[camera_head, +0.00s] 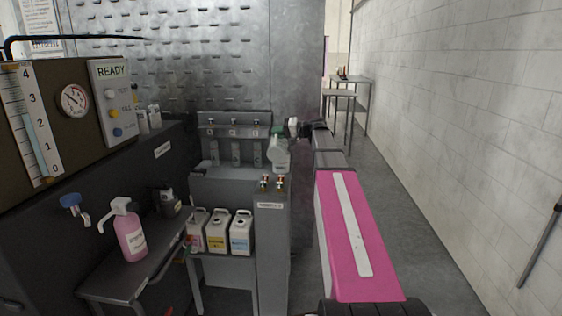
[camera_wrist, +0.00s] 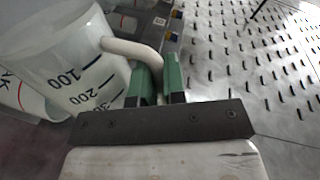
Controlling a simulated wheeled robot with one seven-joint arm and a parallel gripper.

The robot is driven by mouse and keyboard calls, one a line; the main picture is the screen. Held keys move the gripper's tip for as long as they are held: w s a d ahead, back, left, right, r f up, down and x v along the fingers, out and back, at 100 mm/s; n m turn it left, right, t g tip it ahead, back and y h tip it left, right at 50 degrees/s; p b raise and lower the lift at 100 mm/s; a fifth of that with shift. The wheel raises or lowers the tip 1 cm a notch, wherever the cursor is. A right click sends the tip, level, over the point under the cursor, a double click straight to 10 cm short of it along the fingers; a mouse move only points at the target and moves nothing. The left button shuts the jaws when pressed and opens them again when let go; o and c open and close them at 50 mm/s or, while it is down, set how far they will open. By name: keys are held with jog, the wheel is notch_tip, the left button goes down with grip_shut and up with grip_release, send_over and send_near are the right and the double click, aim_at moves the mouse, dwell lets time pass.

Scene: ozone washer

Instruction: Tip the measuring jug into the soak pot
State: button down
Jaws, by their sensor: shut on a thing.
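The measuring jug (camera_wrist: 75,65) is a pale, translucent vessel with black markings of 100, 200 and 300, at the left of the wrist view. My gripper (camera_wrist: 158,82) has green fingers shut on the jug's curved handle. In the head view the jug (camera_head: 279,152) hangs from my gripper (camera_head: 278,132) above the right end of the grey bench and seems tilted; its contents are not clear. A white vessel (camera_wrist: 22,98) with part of a word ending in K and a red line lies behind the jug, possibly the soak pot, mostly hidden.
A grey bench (camera_head: 222,173) with an upright back panel stands below the jug, with small red and green valves (camera_head: 272,183) at its front. White jerrycans (camera_head: 240,232) stand on a lower shelf. A pink pump bottle (camera_head: 129,230) is at left. A bare wall (camera_head: 450,120) bounds the right.

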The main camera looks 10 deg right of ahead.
jog(key=shift+w+d+r+m+g+p, duration=0.3)
jog(key=shift+w+r+m+p, duration=0.15)
jog(key=shift+w+r+m, duration=0.3)
dwell(4.5)
jog(key=shift+w+d+r+m, duration=0.2)
jog(key=shift+w+r+m, duration=0.25)
jog(key=shift+w+m, duration=0.1)
dwell(2.2)
